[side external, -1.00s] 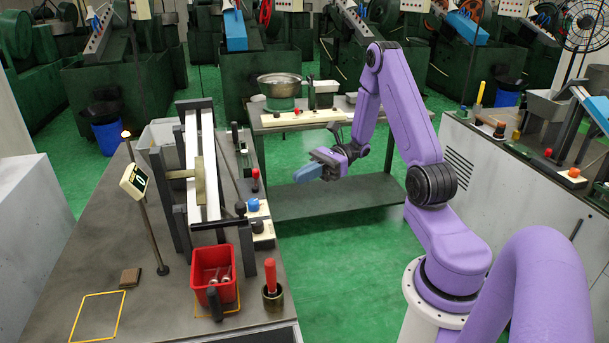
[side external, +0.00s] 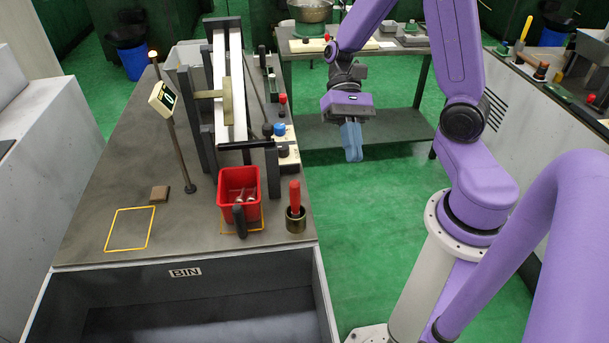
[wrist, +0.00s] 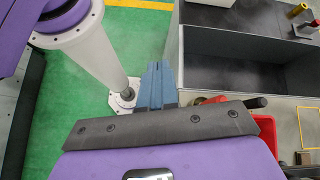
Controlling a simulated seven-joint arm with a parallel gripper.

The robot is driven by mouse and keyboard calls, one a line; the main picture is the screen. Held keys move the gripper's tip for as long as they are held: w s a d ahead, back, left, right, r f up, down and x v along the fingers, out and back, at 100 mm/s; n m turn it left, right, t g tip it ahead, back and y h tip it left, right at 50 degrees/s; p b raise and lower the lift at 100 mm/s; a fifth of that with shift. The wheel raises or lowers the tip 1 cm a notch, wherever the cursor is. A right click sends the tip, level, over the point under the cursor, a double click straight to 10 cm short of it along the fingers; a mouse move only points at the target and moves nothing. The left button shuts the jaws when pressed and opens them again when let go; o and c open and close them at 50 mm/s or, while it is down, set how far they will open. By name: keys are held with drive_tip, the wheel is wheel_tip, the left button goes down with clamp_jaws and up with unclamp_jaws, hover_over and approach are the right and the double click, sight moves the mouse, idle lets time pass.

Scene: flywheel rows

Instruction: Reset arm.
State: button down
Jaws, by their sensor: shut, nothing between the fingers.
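My gripper (side external: 351,142) hangs over the green floor, to the right of the left workbench, with its blue fingers pointing down. The fingers are together and hold nothing. In the wrist view the blue fingers of my gripper (wrist: 155,86) lie side by side, with the floor and the white base of my arm behind them. My purple arm bends down from above to this spot, clear of the benches.
On the left workbench (side external: 100,215) stand a red bin (side external: 228,185) with metal parts, a red-handled tool in a brass cup (side external: 296,218) and a display on a post (side external: 164,100). A grey box marked BIN (side external: 185,272) is in front. Open floor lies around my gripper.

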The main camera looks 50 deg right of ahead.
drive_tip(key=s+a+r+n+t+h, duration=0.2)
drive_tip(key=s+n+t+h, duration=0.5)
drive_tip(key=n, duration=1.1)
drive_tip(key=shift+s+a+r+t, duration=0.15)
drive_tip(key=shift+s+a+t, duration=0.2)
drive_tip(key=shift+s, duration=0.2)
